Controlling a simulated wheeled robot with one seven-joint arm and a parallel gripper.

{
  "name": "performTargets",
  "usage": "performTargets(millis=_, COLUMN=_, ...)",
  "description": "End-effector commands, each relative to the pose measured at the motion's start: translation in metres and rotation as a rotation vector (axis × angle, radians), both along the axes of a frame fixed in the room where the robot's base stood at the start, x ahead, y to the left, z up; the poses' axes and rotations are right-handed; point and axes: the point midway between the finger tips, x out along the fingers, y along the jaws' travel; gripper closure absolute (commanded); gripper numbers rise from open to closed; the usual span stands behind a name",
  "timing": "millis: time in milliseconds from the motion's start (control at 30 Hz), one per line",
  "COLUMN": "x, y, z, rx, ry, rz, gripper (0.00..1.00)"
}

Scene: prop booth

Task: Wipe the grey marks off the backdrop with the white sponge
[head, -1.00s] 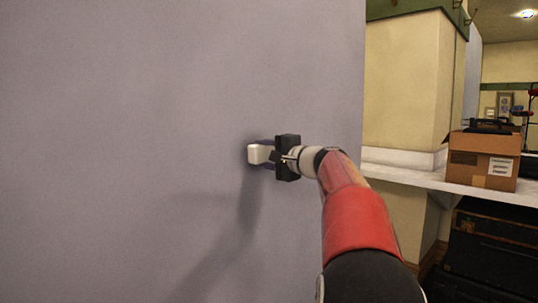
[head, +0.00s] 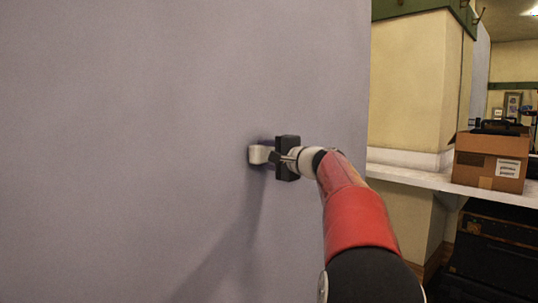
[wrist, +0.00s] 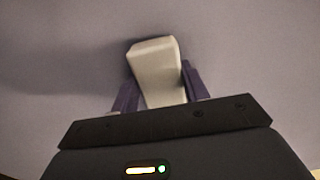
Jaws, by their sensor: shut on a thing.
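The backdrop (head: 130,120) is a plain grey-lilac upright panel filling the left and middle of the head view. My gripper (head: 268,154) is shut on the white sponge (head: 258,154) in front of the panel. In the wrist view the sponge (wrist: 156,75) is a pale block between my purple fingers (wrist: 158,92), its far end at or very near the backdrop (wrist: 235,45). I cannot tell for sure whether it touches. No distinct grey marks show on the visible panel; the area behind the sponge and gripper is hidden.
The backdrop's right edge (head: 368,80) is a little right of my gripper. Beyond it a white shelf (head: 420,180) carries a cardboard box (head: 489,163), with dark cases (head: 490,240) below. A shadow of my arm falls on the panel.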

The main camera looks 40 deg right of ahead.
Motion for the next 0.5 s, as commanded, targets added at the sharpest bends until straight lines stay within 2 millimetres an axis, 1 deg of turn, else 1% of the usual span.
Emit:
performTargets(millis=167, x=0.001, y=-0.001, z=0.000, rx=0.000, ry=0.000, rz=0.000, gripper=0.73)
performTargets(millis=267, x=0.001, y=-0.005, z=0.001, rx=0.001, ry=0.000, rz=-0.001, gripper=0.73)
performTargets(millis=500, x=0.002, y=-0.025, z=0.002, rx=0.000, ry=0.000, rz=-0.001, gripper=0.73)
